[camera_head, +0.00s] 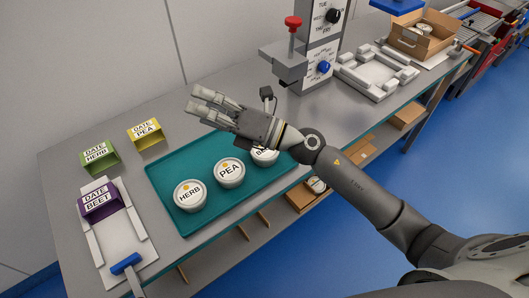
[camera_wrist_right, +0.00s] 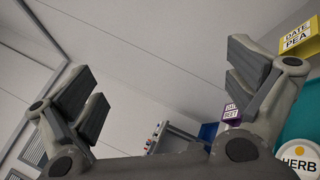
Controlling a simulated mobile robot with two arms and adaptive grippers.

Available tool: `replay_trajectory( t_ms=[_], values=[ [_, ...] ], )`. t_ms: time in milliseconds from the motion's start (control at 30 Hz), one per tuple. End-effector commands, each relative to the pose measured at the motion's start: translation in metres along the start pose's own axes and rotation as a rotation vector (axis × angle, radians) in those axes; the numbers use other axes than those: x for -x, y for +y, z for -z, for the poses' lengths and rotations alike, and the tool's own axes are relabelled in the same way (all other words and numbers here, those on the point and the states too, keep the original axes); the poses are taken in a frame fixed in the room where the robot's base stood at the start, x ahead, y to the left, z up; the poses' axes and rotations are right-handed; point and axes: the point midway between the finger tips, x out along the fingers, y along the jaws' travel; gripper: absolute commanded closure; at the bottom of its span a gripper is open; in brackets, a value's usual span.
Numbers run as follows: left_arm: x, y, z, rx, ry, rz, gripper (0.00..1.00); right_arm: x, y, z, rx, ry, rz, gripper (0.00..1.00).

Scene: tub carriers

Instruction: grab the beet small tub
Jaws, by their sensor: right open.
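Three small round tubs with white lids stand in a row on a teal tray (camera_head: 163,170). The HERB tub (camera_head: 190,195) is nearest, then the PEA tub (camera_head: 229,172). The third tub (camera_head: 265,157) is partly hidden by my right gripper; its label starts with B and the rest cannot be read. My right gripper (camera_head: 203,102) is open and empty, above the tray's far side, with its fingers pointing left. In the right wrist view its fingers (camera_wrist_right: 160,78) are spread, with the HERB tub (camera_wrist_right: 300,160) at the right edge. My left gripper is not in view.
Left of the tray stand green DATE HERB (camera_head: 97,155), yellow DATE PEA (camera_head: 145,131) and purple DATE BEET (camera_head: 98,200) carriers; the purple one sits in a grey fixture (camera_head: 119,238) with a blue handle. A dial post with a red knob (camera_head: 292,22) stands behind my arm.

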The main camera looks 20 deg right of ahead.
Motion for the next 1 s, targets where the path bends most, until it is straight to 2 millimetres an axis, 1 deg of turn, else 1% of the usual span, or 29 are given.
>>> replay_trajectory(
  t_ms=[33, 67, 133, 167, 233, 267, 300, 367, 400, 500, 600, 700, 800, 1000],
  values=[
    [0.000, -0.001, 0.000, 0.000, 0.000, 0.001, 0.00, -0.003, -0.009, 0.010, 0.105, 0.112, 0.023, 0.00],
    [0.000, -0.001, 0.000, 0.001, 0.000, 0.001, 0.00, -0.003, -0.016, 0.019, 0.165, 0.185, 0.040, 0.00],
    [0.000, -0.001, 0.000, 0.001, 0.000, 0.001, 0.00, 0.003, -0.037, 0.033, 0.300, 0.354, 0.092, 0.00],
    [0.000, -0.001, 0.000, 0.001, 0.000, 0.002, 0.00, 0.008, -0.048, 0.038, 0.355, 0.426, 0.120, 0.00],
    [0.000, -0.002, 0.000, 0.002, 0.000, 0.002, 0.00, 0.024, -0.077, 0.042, 0.472, 0.591, 0.198, 0.00],
    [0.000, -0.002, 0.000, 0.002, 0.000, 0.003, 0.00, 0.033, -0.090, 0.041, 0.517, 0.660, 0.237, 0.00],
    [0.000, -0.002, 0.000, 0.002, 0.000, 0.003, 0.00, 0.046, -0.106, 0.038, 0.572, 0.750, 0.290, 0.00],
    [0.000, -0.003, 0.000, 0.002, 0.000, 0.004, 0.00, 0.068, -0.129, 0.029, 0.640, 0.871, 0.375, 0.00],
    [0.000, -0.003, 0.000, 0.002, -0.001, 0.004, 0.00, 0.083, -0.142, 0.021, 0.676, 0.945, 0.432, 0.00],
    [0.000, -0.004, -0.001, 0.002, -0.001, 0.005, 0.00, 0.118, -0.165, -0.001, 0.735, 1.094, 0.561, 0.00],
    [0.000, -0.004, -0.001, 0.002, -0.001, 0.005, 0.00, 0.145, -0.178, -0.020, 0.761, 1.193, 0.658, 0.00],
    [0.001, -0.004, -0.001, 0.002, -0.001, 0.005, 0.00, 0.160, -0.184, -0.030, 0.769, 1.246, 0.713, 0.00],
    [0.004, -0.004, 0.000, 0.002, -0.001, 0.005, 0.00, 0.164, -0.193, -0.028, 0.768, 1.266, 0.732, 0.00],
    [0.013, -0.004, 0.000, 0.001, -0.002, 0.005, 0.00, 0.158, -0.219, -0.011, 0.768, 1.266, 0.730, 0.00]
  ],
)
